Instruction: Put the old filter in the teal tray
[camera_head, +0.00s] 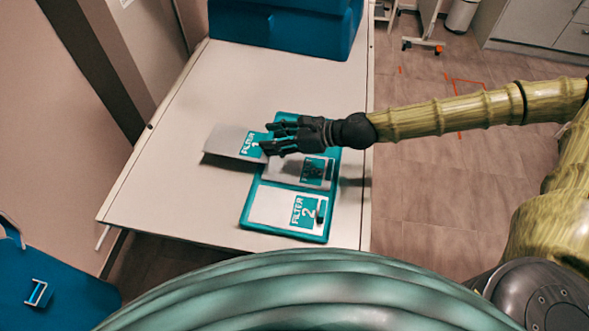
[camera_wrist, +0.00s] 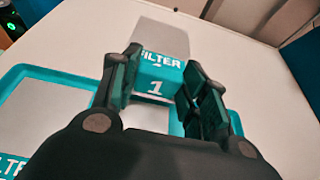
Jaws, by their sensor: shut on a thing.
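My gripper (camera_head: 266,138) is shut on the teal-labelled end of a thin grey plate (camera_head: 228,143) marked "FILTER 1". The plate sticks out to the left past the edge of the teal tray (camera_head: 249,205), apparently raised above the table. In the wrist view the same plate (camera_wrist: 165,37) shows beyond the fingers (camera_wrist: 160,80), its label between them. The tray lies flat on the table. Its near section holds a white plate marked "FILTER 2" (camera_head: 277,207). Its middle section shows a grey surface with a teal label I cannot read. My gripper covers much of the far section.
The white table (camera_head: 180,190) is clear left of the tray and beyond it. A large blue block (camera_head: 285,25) stands at the table's far end. Blue furniture (camera_head: 60,280) is at the lower left. Floor lies open to the right.

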